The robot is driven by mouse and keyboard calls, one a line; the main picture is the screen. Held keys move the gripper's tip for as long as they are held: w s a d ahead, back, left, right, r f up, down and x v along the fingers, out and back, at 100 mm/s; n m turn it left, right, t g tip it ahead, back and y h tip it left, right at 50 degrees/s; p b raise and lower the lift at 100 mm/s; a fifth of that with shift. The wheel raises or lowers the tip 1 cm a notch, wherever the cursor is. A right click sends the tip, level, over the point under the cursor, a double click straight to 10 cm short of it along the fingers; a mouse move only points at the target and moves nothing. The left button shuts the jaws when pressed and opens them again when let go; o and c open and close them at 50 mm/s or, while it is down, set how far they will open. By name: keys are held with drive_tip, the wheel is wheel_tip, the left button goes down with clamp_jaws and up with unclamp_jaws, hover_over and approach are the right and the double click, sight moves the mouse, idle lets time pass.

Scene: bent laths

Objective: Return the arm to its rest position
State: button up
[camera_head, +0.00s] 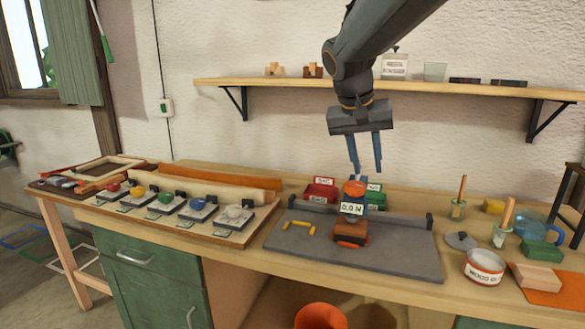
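My gripper (366,168) hangs from the arm, which comes in from the top of the view. Its two blue-grey fingers point down and stand apart with a narrow gap, and I see nothing held between them. The fingertips are above a stacked object (353,190) with an orange-red top, a small white display and a brown block below. That object stands on a dark grey board (395,258) on the workbench. Whether the fingers touch its top I cannot tell, but a gap seems to show.
A wall shelf (290,85) runs behind the arm, with a jar and boxes on it. A panel of coloured knobs (165,215) lies left. A red bin (321,190), a white tin (484,266) and a blue jug (533,226) stand on the workbench (235,252). A yellow piece (298,226) lies on the board.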

drive_tip(key=s+d+f+n+g+y, duration=0.2)
drive_tip(key=s+f+n+g+y, duration=0.1)
drive_tip(key=s+f, duration=2)
drive_tip(key=shift+s+f, duration=0.35)
drive_tip(key=shift+s, duration=0.2)
